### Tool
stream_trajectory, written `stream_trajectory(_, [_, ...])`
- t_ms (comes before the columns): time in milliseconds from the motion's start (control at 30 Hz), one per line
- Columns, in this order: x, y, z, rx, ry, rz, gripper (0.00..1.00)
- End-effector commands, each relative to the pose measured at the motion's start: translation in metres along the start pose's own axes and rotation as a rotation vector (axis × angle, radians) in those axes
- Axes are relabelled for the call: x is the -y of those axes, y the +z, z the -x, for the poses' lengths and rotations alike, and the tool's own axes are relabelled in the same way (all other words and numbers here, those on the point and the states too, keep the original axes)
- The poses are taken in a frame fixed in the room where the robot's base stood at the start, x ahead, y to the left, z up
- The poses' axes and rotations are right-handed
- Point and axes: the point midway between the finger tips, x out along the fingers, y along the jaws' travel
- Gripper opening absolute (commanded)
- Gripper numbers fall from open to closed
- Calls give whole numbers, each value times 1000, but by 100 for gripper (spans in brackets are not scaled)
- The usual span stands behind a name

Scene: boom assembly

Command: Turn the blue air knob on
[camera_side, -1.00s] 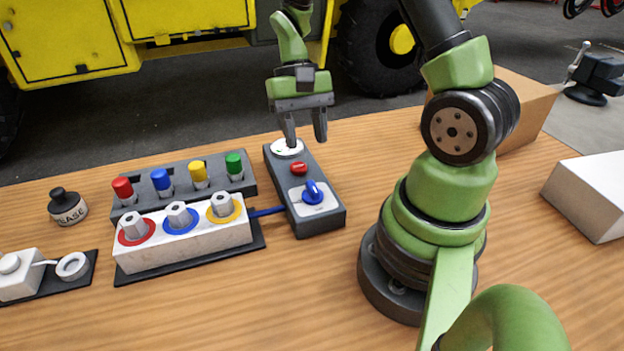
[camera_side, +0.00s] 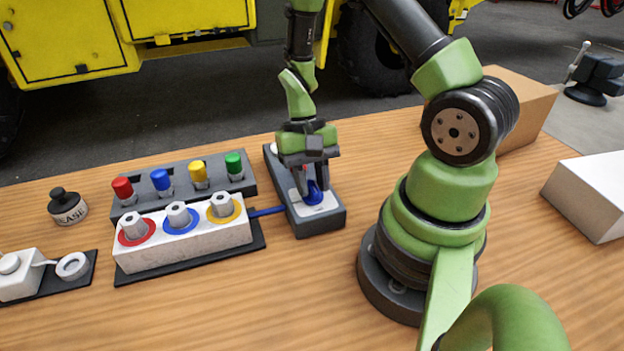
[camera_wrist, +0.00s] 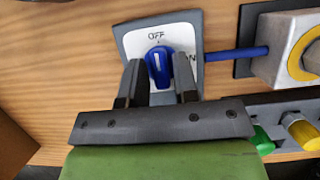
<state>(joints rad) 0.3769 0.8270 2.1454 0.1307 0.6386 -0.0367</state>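The blue air knob (camera_side: 316,197) stands on a white plate (camera_side: 319,211) at the near end of a dark grey control box (camera_side: 322,227). The wrist view shows the knob (camera_wrist: 159,69) upright in the picture, its upper end towards the word OFF. Letters at its right, probably ON, are partly hidden. My gripper (camera_side: 312,188) is low over the plate, pointing down. In the wrist view my gripper (camera_wrist: 158,75) has one finger on each side of the knob, with visible gaps. The fingers look open; contact is not visible. They partly hide the knob in the side view.
Left of the box is a white block (camera_side: 185,245) with hex fittings in red, blue and yellow rings. Behind it, a grey rack (camera_side: 208,165) holds several coloured caps. A blue hose (camera_side: 267,211) joins block and box. A grease pot (camera_side: 67,207) stands far left.

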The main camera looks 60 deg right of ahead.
Motion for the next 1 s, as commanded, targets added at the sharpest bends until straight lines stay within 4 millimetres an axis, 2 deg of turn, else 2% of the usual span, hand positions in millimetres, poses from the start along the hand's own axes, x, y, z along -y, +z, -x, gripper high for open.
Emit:
stream_trajectory(100, [0,0,-1,2,1,0,0])
stream_trajectory(567, [0,1,-2,7,-17,-48,0])
stream_trajectory(1000, [-2,2,-2,7,-142,-356,0])
